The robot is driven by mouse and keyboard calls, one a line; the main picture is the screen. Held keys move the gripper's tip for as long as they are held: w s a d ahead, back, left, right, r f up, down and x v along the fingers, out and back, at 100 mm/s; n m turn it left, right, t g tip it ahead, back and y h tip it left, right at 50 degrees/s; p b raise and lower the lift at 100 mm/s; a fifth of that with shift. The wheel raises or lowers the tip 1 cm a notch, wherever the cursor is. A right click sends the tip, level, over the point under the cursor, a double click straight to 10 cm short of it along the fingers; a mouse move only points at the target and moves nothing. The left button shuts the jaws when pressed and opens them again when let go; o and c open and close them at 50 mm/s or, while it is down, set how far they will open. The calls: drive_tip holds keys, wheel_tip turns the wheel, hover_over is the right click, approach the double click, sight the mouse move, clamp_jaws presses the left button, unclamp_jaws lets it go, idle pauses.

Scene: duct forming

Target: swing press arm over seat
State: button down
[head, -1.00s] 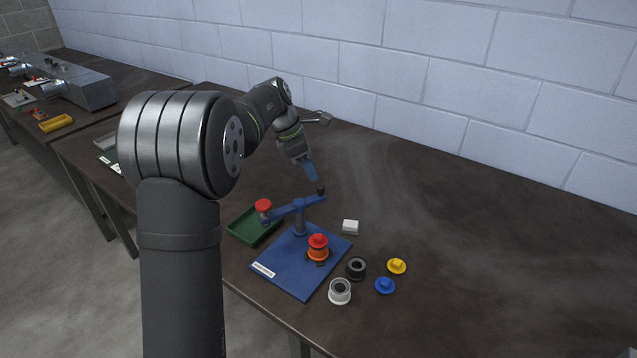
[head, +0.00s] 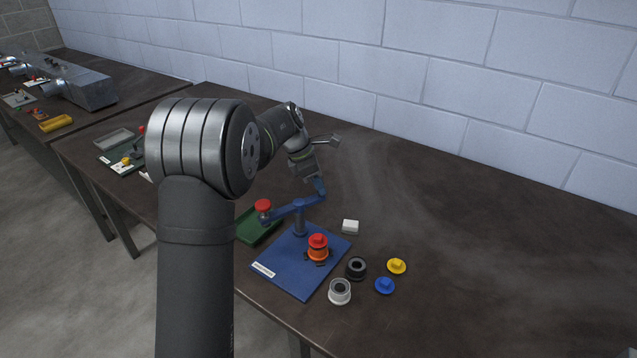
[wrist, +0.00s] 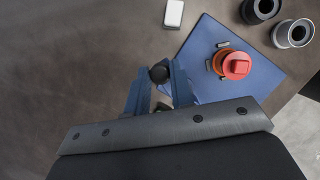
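The blue press arm (head: 285,210) sits on a post on the blue base plate (head: 287,280). Its red pad (head: 263,206) is at the left end, out over the green tray and away from the seat. The seat on the plate holds an orange ring with a red cap (head: 318,241), also seen in the wrist view (wrist: 235,66). My gripper (head: 319,188) is at the arm's far right end. In the wrist view its blue fingers (wrist: 159,75) stand apart on either side of the arm's black knob (wrist: 159,72), with gaps visible. The gripper hides the knob in the head view.
A green tray (head: 246,238) lies left of the plate. A white block (head: 350,227) is behind right. Black (head: 356,268) and white (head: 340,291) rings and yellow (head: 397,266) and blue (head: 385,286) caps lie to the right. The table beyond on the right is clear.

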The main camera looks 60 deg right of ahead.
drive_tip(key=shift+w, duration=0.1)
drive_tip(key=w+a+n+t+h, duration=0.1)
drive_tip(key=w+n+t, duration=0.4)
drive_tip(key=n, duration=0.8)
drive_tip(key=shift+w+a, duration=0.25)
drive_tip(key=shift+w, duration=0.6)
drive_tip(key=shift+n, duration=0.3)
drive_tip(key=c, duration=1.3)
unclamp_jaws()
drive_tip(key=shift+o, duration=0.2)
drive_tip(key=shift+r, duration=0.1)
